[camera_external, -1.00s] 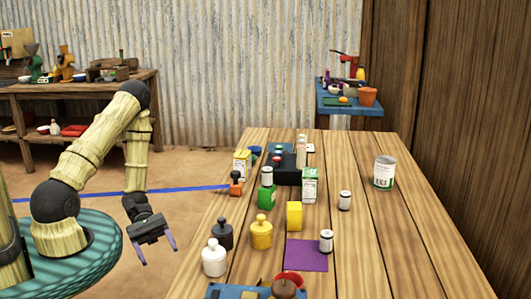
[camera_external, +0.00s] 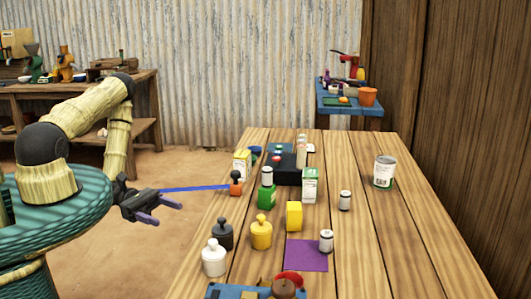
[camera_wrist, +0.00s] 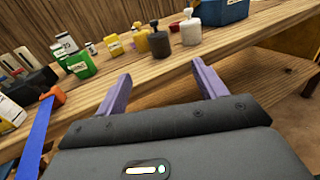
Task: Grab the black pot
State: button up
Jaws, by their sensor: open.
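The black pot (camera_external: 222,236), dark with a knobbed lid, stands upright near the left edge of the table (camera_external: 358,220). It sits between a white pot (camera_external: 214,260) and a yellow pot (camera_external: 261,234). My gripper (camera_external: 166,212) is open and empty, off the table's left side, with its fingers pointing toward the table and apart from the pot. In the wrist view the black pot (camera_wrist: 159,44) shows beyond and between the purple fingertips of my gripper (camera_wrist: 160,72).
The table's right side is mostly clear.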

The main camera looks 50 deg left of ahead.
jog(key=p, duration=0.3)
send_near(217, 226)
jog(key=d, duration=0.2)
jog(key=w+d+f, duration=0.1)
jog(key=shift+d, duration=0.4)
jog(key=shift+w+d, duration=0.2)
jog(key=shift+d, duration=0.15)
jog(key=shift+w+p+x, duration=0.1)
jog(key=shift+p+x, duration=0.25)
jog(key=shift+x, duration=0.95)
jog(key=shift+w+p+x, duration=0.15)
jog(key=shift+p+x, duration=0.2)
jog(key=shift+x, duration=0.95)
jog(key=shift+a+r, duration=0.1)
grip_shut()
jog(key=shift+r, duration=0.1)
